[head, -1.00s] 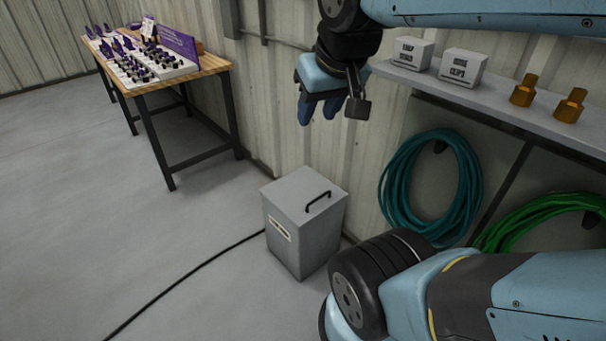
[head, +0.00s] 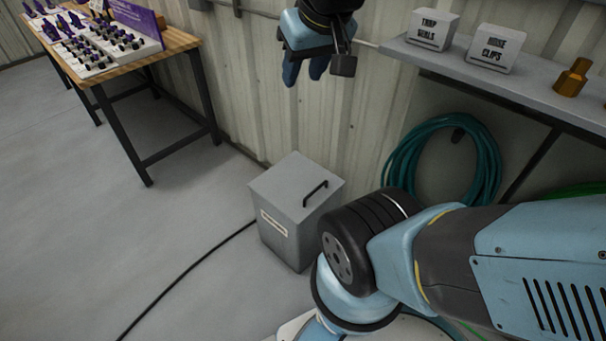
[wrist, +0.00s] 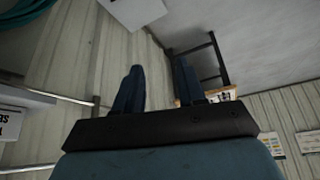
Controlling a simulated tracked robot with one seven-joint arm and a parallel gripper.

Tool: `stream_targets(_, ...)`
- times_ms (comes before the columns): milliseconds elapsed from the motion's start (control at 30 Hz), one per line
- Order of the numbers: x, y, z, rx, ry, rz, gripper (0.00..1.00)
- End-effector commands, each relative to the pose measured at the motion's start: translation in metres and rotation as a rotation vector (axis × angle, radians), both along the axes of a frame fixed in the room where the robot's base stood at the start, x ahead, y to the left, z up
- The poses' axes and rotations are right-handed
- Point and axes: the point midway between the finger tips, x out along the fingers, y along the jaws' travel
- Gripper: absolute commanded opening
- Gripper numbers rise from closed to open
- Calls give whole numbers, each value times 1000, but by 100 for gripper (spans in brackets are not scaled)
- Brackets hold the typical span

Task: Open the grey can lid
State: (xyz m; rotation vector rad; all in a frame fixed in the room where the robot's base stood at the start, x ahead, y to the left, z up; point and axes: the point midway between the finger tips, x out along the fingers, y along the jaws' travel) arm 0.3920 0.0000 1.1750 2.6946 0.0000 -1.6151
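The grey can (head: 290,230) stands upright on the floor against the corrugated wall. Its grey lid (head: 285,187) is shut, with a black bar handle (head: 315,193) on top and a small label on the front. My gripper (head: 304,78) is raised in front of the wall, above the can and well apart from it, fingers pointing down. In the wrist view my gripper's two blue fingers (wrist: 158,90) stand apart with nothing between them. Part of the grey can (wrist: 140,8) shows at the top edge of the wrist view.
A wooden-topped table (head: 180,40) with purple-and-black items stands at the back left. A shelf (head: 500,80) with two white boxes and a brass fitting is at the right. A teal hose (head: 410,150) hangs below it. A black cable (head: 190,270) crosses otherwise clear floor.

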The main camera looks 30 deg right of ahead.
Motion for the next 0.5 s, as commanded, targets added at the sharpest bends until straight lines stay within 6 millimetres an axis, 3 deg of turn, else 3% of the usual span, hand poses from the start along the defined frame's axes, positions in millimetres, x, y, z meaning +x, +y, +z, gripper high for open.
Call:
stream_targets(233,19,-5,-3,23,29,-39,40)
stream_targets(500,79,-21,-23,90,113,-175,40)
